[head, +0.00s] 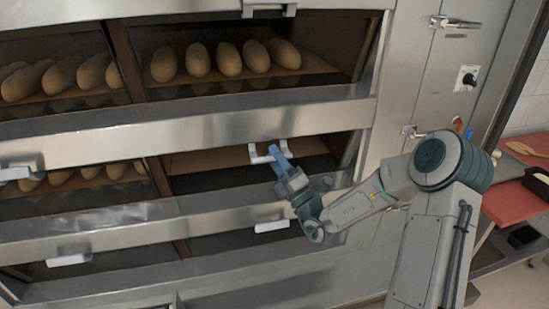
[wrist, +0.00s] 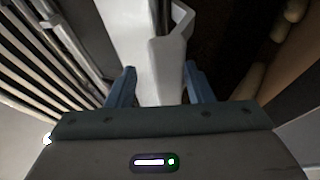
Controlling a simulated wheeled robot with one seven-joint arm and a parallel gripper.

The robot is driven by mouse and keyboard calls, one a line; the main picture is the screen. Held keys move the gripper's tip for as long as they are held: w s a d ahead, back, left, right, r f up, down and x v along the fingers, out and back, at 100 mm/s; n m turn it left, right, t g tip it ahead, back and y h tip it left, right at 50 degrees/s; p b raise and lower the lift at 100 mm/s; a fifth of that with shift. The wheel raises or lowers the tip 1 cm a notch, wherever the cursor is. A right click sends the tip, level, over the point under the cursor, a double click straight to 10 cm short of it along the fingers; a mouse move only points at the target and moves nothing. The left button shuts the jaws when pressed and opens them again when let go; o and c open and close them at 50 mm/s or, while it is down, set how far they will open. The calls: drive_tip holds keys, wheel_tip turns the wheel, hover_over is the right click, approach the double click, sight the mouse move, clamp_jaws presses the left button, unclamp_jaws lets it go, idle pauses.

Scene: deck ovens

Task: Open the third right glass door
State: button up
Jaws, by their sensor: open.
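My gripper (head: 278,160), with blue fingers, is at a white handle (head: 262,153) on the right side of the oven front. This handle is at the upper edge of a right glass door (head: 225,182) with a dark interior. In the wrist view, my gripper (wrist: 160,86) is open, and the white handle (wrist: 168,62) lies between its two fingers. I cannot tell whether either finger touches it. The gripper hides part of the handle in the head view. The door looks shut.
Loaves (head: 230,58) fill the upper right deck, and more sit behind the left doors. Another white handle (head: 272,226) is on the right door below. Steel rails (head: 200,130) run between decks. A side table with a red board (head: 505,205) stands at the right.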

drive_tip(key=b+v, duration=0.3)
drive_tip(key=v, duration=1)
drive_tip(key=shift+f, duration=0.15)
drive_tip(key=shift+s, duration=0.1)
